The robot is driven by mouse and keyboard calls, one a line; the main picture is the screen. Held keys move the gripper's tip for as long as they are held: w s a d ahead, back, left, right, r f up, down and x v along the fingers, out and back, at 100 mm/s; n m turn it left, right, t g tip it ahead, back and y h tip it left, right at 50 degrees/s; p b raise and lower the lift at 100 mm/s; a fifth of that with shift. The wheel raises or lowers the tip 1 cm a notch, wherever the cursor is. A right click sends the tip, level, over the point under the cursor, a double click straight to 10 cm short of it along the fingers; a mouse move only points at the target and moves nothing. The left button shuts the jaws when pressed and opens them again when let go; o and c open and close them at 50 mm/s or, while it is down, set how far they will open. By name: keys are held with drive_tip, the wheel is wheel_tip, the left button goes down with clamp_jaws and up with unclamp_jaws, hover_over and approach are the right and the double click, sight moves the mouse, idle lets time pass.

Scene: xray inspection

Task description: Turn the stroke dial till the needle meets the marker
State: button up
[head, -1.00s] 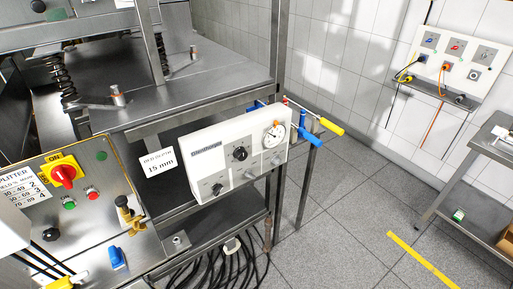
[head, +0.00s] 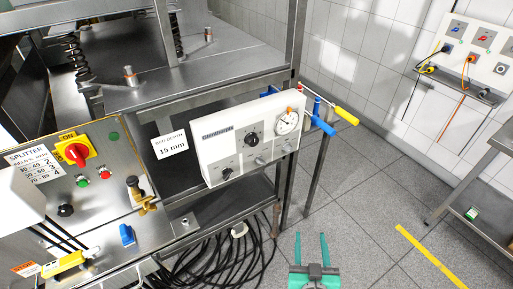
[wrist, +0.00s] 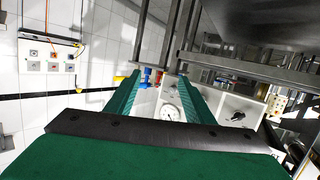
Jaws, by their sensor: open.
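The white control box (head: 214,158) is mounted at the front of the steel machine. It carries a black dial (head: 252,139) in its upper middle, and a round gauge (head: 287,121) with an orange marker at its rim on the right. Smaller knobs sit along the box's lower part. The needle's exact angle is too small to read. My green gripper (head: 311,246) is open and empty, below and right of the box, apart from it. In the wrist view the gauge (wrist: 170,113) shows between the fingers, and a black knob (wrist: 238,116) shows right of them.
Blue and yellow handles (head: 345,116) stick out right of the box. A label reading 15 mm (head: 170,147) hangs to its left. The splitter panel (head: 98,208) with a red switch stands further left. Black cables (head: 215,255) lie below.

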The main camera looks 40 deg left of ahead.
drive_tip(key=w+a+r+n+g+y, duration=0.2)
drive_tip(key=w+a+r+n+y, duration=0.2)
drive_tip(key=a+r, duration=0.5)
drive_tip(key=n+g+y, duration=0.4)
drive_tip(key=n+y, duration=0.1)
approach(254, 142)
drive_tip(key=x, duration=0.8)
drive_tip(key=shift+a, duration=0.2)
drive_tip(key=c, duration=1)
